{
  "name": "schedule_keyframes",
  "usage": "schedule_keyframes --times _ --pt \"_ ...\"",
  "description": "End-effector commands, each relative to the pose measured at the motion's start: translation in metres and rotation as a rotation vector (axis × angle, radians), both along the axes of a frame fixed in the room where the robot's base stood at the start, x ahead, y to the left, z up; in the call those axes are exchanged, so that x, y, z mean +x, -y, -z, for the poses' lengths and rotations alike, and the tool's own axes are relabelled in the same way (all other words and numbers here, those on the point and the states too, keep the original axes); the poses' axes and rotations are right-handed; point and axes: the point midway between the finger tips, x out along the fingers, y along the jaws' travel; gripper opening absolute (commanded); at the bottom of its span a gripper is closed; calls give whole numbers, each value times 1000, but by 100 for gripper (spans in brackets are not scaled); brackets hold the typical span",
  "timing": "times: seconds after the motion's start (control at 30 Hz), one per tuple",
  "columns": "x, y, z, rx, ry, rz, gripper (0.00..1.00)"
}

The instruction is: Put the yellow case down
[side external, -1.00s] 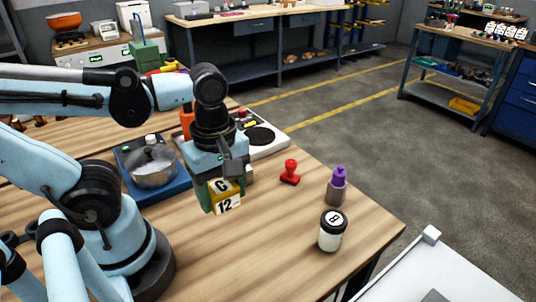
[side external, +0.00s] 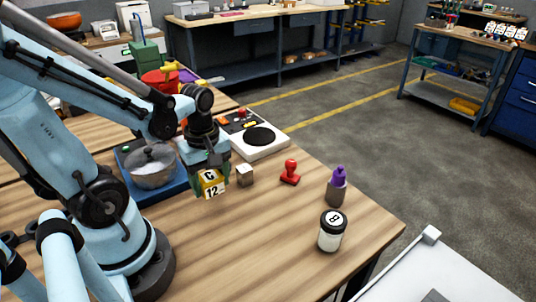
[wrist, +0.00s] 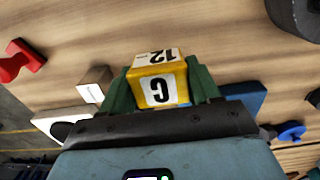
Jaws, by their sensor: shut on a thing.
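A small pale cube (side external: 245,175) stands just right of the case. A pot (side external: 152,165) on a blue base is to the left, a white hotplate (side external: 262,142) behind. A red stamp (side external: 290,172), a purple-topped bottle (side external: 337,186) and a black-lidded jar (side external: 331,231) stand right. The front tabletop is clear.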

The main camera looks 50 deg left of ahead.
Motion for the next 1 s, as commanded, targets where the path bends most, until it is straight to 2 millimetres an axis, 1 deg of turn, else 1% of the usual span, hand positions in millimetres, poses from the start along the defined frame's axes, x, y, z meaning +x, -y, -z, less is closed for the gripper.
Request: schedule_keyframes --times 0.17,0.4,0.53,0.67,1.0 --pt "1 -1 7 0 0 1 26" --pt "1 -1 29 1 1 0 26" --pt "1 -1 37 1 1 0 26" --pt "1 -1 40 1 1 0 26" --pt "0 -1 42 1 1 0 26"
